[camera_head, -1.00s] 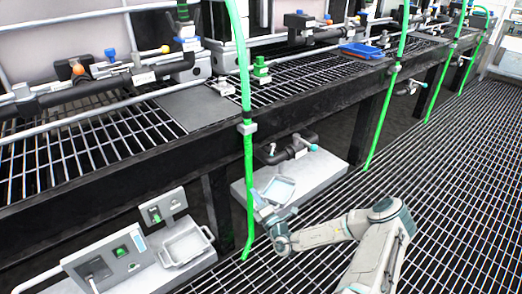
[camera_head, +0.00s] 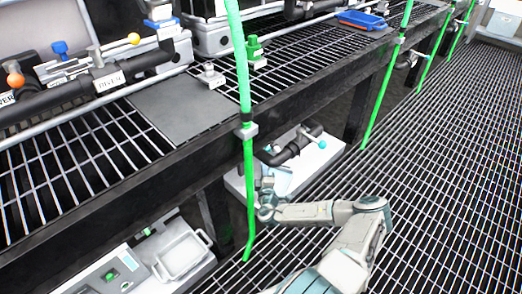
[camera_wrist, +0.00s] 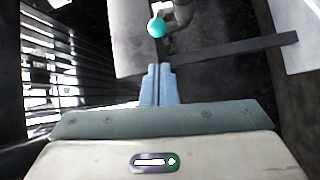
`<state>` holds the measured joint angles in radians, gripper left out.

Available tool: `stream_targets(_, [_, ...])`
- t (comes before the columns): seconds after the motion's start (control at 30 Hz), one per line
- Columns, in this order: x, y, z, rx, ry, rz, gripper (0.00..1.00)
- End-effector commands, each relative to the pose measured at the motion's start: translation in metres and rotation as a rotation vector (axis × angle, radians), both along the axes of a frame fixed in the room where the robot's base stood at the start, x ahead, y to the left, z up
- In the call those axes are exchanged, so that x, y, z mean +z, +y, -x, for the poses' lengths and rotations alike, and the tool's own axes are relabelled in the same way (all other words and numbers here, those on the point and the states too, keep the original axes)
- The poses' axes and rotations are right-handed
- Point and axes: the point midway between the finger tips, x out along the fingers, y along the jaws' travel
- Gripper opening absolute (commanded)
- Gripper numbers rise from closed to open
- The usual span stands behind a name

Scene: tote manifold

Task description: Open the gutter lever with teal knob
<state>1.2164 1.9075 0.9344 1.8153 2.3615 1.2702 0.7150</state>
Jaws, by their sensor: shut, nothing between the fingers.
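The teal knob (camera_head: 321,144) sits on the end of a short lever on a dark pipe fitting (camera_head: 285,150), low under the edge of the raised grating. In the wrist view, the teal knob (camera_wrist: 157,27) is just beyond my fingertips, close to straight ahead. My gripper (camera_wrist: 160,68) has its pale blue fingers together with nothing between them. In the head view, my gripper (camera_head: 267,185) is below and left of the knob, close to the green upright pipe, which partly hides this area.
A green upright pipe (camera_head: 249,190) stands just left of my gripper. The dark beam (camera_head: 190,155) of the raised grating runs above. Other levers with orange and blue knobs sit on the upper pipes. Open floor grating (camera_head: 430,180) lies to the right.

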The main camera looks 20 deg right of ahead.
Motion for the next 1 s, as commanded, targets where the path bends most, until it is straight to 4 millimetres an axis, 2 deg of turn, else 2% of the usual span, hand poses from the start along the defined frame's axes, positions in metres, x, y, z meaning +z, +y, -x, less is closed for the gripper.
stream_targets(0.13, [0.0, -0.001, -0.003, 0.001, -0.001, 0.001, 0.0])
stream_targets(0.27, [-0.001, -0.006, -0.015, 0.001, -0.001, 0.004, 0.0])
stream_targets(0.5, [0.001, -0.02, -0.057, 0.001, -0.003, 0.004, 0.0])
stream_targets(0.7, [0.003, -0.03, -0.083, 0.001, -0.001, 0.004, 0.0])
stream_targets(1.0, [0.007, -0.034, -0.094, 0.002, -0.002, 0.003, 0.0])
